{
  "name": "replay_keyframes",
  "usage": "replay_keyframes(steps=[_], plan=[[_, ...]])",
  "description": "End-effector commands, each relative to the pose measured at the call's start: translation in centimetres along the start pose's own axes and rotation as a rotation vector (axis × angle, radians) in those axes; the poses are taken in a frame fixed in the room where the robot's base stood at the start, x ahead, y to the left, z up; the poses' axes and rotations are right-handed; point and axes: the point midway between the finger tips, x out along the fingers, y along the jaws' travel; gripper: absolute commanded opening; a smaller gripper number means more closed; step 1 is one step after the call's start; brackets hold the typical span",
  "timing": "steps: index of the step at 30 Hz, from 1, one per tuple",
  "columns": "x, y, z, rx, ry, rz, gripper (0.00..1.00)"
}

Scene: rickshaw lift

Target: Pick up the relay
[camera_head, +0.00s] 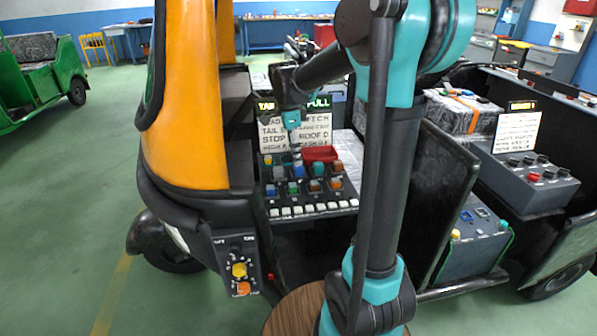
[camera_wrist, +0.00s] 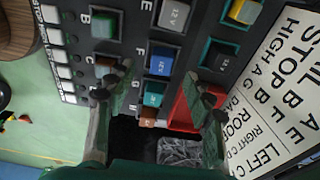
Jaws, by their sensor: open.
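Several coloured relays sit in sockets on a dark panel (camera_head: 283,201); I cannot tell which one the task means. The wrist view shows a grey relay (camera_wrist: 174,14), a blue relay (camera_wrist: 160,63) and a teal relay (camera_wrist: 153,97), each marked 12V. A brown block (camera_wrist: 147,118) is below the teal one. A green relay (camera_wrist: 105,24) and a brown one (camera_wrist: 104,67) sit to the left, a yellow one (camera_wrist: 243,11) at upper right. My gripper (camera_wrist: 157,92) is open and empty over the panel, its fingers spread either side of the blue and teal relays. It also shows in the head view (camera_head: 296,150).
A white lettered board (camera_wrist: 285,90) stands along the panel's far side. White switches (camera_wrist: 58,55) line its near edge. The yellow rickshaw body (camera_head: 196,90) rises on the left. Another control box (camera_head: 520,180) stands at right.

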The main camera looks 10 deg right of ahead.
Motion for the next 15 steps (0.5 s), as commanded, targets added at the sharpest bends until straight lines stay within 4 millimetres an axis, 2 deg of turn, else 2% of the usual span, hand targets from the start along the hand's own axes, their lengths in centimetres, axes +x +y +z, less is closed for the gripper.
replay_keyframes(steps=[4,10,15], plan=[[1.1,-0.2,-0.1,0.000,0.000,0.000,0.53],[4.0,-0.3,-0.2,0.000,0.000,0.000,0.53],[5.2,-0.3,-0.2,0.000,0.000,-0.001,0.53]])
